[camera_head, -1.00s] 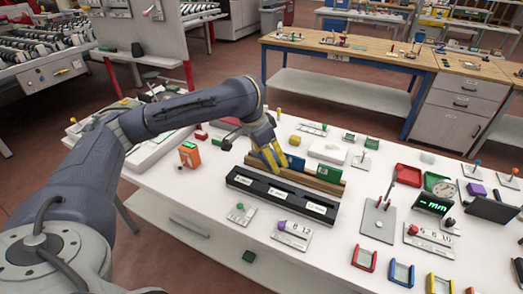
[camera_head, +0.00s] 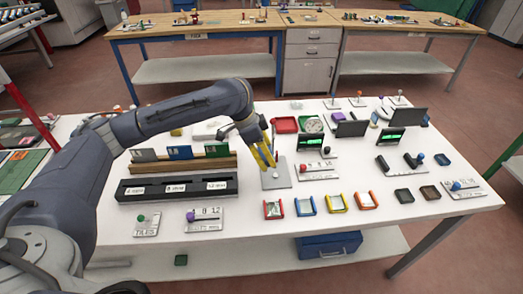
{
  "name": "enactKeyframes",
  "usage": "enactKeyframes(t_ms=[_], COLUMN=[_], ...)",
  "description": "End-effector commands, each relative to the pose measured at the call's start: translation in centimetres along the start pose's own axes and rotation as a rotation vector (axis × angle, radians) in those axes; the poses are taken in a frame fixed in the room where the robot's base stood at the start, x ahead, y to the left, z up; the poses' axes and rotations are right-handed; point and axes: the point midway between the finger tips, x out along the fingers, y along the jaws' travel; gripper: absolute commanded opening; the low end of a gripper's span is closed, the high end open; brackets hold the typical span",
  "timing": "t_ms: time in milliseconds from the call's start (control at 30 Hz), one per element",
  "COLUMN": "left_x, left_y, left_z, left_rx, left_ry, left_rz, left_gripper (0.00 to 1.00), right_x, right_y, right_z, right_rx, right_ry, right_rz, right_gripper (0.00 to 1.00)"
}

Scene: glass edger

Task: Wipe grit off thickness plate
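A grey square plate (camera_head: 278,181) lies on the white table near its middle, with a small pale round spot on it. I take it for the thickness plate; no grit can be made out at this size. My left gripper (camera_head: 268,165), with yellow fingers, points down over the plate's back left part and hides some of it. The fingers look close together, and I cannot tell whether they hold anything or touch the plate. A pale block (camera_head: 209,130) lies behind the wooden card rack. My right gripper is not in view.
Left of the plate stand a black three-slot tray (camera_head: 137,198) and a wooden rack (camera_head: 150,166) with coloured cards. A red tray (camera_head: 284,125) is behind the plate. Several coloured frames (camera_head: 306,206) line the front. Small black displays (camera_head: 310,143) stand to the right.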

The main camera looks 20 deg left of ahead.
Motion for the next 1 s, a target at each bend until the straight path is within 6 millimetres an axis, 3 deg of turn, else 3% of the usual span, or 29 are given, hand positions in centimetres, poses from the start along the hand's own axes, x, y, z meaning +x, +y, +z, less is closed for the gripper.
enactKeyframes(t_ms=[467, 1000], left_x=[1.7, 6.4], left_y=[0.2, 0.3], left_z=[0.1, 1.4], left_rx=[0.027, 0.034], left_ry=[0.004, 0.004], left_rz=[0.010, 0.014], left_gripper=[0.46, 0.46], right_x=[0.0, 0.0], right_y=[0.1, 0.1], right_z=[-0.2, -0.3], right_rx=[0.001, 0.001], right_ry=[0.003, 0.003], right_rz=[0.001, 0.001], right_gripper=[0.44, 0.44])
